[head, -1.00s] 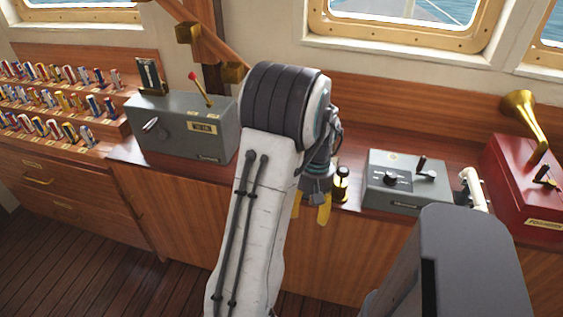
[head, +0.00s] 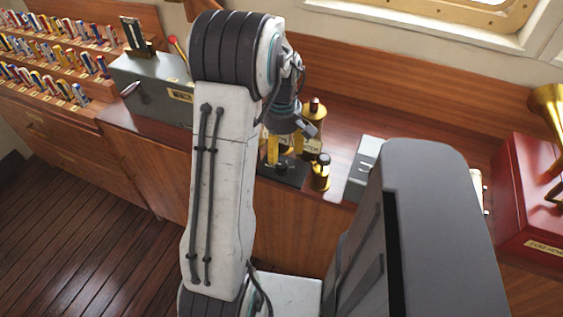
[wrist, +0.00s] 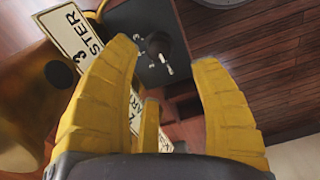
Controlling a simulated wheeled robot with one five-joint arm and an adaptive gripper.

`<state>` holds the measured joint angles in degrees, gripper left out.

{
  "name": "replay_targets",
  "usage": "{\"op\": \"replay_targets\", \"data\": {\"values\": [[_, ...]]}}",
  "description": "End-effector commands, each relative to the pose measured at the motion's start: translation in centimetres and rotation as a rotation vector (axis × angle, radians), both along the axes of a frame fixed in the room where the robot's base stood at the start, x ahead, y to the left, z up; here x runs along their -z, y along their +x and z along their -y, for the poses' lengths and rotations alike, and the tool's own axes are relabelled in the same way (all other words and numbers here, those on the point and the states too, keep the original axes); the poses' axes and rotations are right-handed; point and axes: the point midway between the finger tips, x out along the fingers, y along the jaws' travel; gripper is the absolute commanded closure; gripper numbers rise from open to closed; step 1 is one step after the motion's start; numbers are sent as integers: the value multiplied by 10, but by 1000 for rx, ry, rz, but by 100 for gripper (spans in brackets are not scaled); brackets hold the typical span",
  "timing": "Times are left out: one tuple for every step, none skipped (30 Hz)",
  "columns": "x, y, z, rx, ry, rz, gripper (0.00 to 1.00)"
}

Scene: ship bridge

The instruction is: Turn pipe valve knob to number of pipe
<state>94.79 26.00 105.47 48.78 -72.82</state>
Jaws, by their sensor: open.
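My gripper (head: 284,148) is open, its yellow fingers pointing down just above a small black box (head: 290,176) on the wooden counter. A black knob (head: 282,168) is on the box, below the fingers. In the wrist view the knob (wrist: 158,46) shows between and beyond the open fingertips (wrist: 165,55), apart from them. A pale mark shows by the knob; its setting is too small to read. A label plate (wrist: 75,35) reading "STER" and "3" lies at left by a brass pipe (wrist: 25,105). A second plate (wrist: 135,112) is partly hidden by a finger.
Brass fittings (head: 320,172) stand beside the black box, close to my gripper. A grey control box (head: 150,88) is at left, another (head: 362,168) at right, partly hidden. A red box (head: 530,200) stands far right. Wooden floor (head: 90,215) lies clear at left.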

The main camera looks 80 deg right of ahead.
Motion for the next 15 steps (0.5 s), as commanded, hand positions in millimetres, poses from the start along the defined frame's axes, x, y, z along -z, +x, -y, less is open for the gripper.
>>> {"op": "replay_targets", "data": {"values": [[0, 0, 0, -34, -1, 0, 43], [0, 0, 0, -55, -1, 0, 43], [0, 0, 0, -86, -2, 1, 43], [0, 0, 1, -109, -3, 0, 43], [0, 0, 1, -133, -3, 0, 43], [0, 0, 1, -165, -4, 0, 43], [0, 0, 1, -188, -4, 0, 43], [0, 0, 1, -211, -4, 0, 43], [0, 0, 1, -243, -5, 0, 43], [0, 0, 1, -266, -5, 0, 43], [0, 0, 1, -287, -5, 0, 43], [0, 0, 1, -311, -5, 0, 43], [0, 0, 1, -326, -5, 0, 43], [1, 0, 1, -338, -4, 1, 43], [3, 0, 1, -350, -4, 0, 43]]}}
